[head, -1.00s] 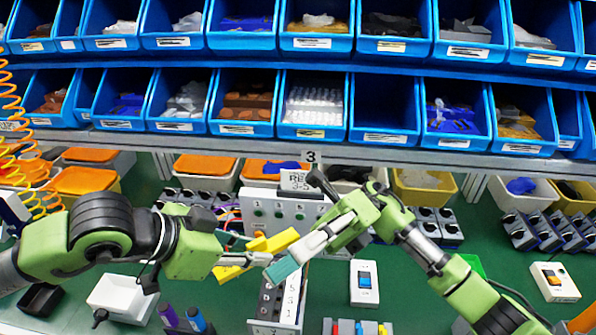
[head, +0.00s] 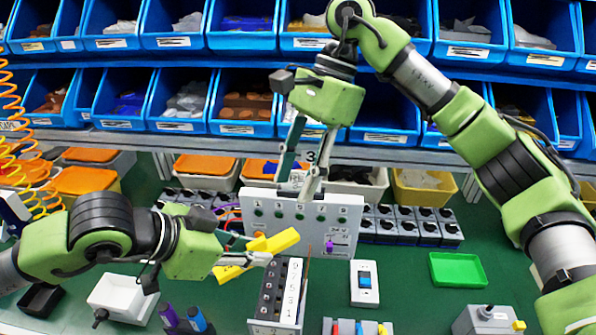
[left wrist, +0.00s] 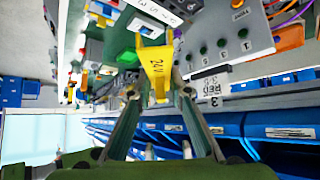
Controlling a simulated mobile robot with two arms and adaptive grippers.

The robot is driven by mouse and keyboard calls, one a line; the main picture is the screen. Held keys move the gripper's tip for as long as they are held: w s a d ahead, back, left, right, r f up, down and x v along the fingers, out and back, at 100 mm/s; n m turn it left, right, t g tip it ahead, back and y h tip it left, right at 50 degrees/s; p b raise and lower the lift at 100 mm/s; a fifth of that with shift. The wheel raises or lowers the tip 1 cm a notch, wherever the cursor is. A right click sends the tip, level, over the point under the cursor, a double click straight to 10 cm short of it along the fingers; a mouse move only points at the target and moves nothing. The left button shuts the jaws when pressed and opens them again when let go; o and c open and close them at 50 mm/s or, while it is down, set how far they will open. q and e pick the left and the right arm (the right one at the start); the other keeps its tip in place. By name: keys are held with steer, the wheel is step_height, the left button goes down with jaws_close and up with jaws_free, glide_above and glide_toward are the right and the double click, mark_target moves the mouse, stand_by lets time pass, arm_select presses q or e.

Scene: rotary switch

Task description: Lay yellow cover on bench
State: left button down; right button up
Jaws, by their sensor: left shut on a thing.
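The yellow cover (head: 282,240) is held in my left gripper (head: 258,250), above the green bench (head: 400,290) and close to the small grey terminal box. In the left wrist view the cover (left wrist: 157,70) sits between the fingertips of my left gripper (left wrist: 158,92) and has dark lettering that looks like 24V. The fingers and arm hide part of the cover in the head view.
The upright grey panel (head: 292,222) stands behind the terminal box (head: 281,290). A white switch plate (head: 364,283), a green tray (head: 457,270) and a white box (head: 118,296) are on the bench. Bare bench lies right of the switch plate. Blue bins line the back.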

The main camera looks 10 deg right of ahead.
mark_target(275, 240)
steer(key=x, duration=1.1)
steer(key=shift+w+f, duration=0.25)
steer(key=shift+f, duration=0.1)
jaws_close()
arm_select(q)
steer(key=c, duration=1.8)
jaws_free()
